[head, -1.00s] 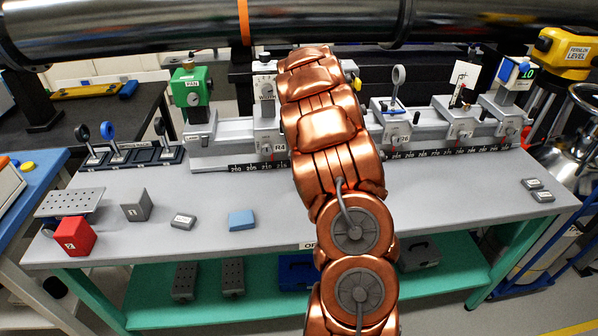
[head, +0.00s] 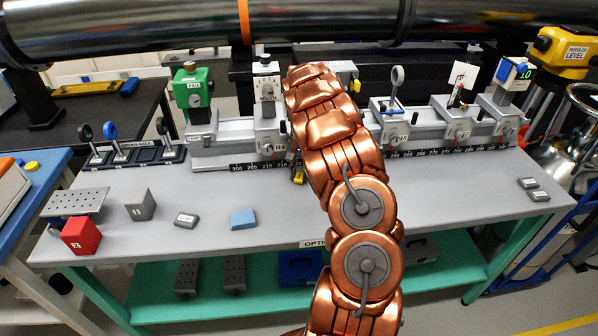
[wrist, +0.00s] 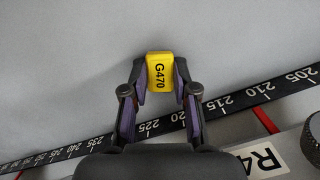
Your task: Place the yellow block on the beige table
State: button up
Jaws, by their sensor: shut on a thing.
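The yellow block, labelled G470, shows in the wrist view (wrist: 160,71) between the two fingertips of my gripper (wrist: 165,92), which is shut on it. In the head view the yellow block (head: 298,178) is a small patch beside my arm, just in front of the scale rail. The block is over the pale grey table top (head: 270,195); I cannot tell whether it touches it. No table looks clearly beige; this one looks light grey. My arm hides much of the gripper in the head view.
The scale rail (head: 430,152) with its mounts runs along the back of the table. A blue block (head: 243,220), a red cube (head: 81,236), a grey block (head: 186,220) and a perforated plate (head: 76,202) lie on the left. The table's right half is mostly clear.

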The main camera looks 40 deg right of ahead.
jog(key=shift+f, duration=0.2)
jog(key=o, duration=0.9)
jog(key=shift+r, duration=0.1)
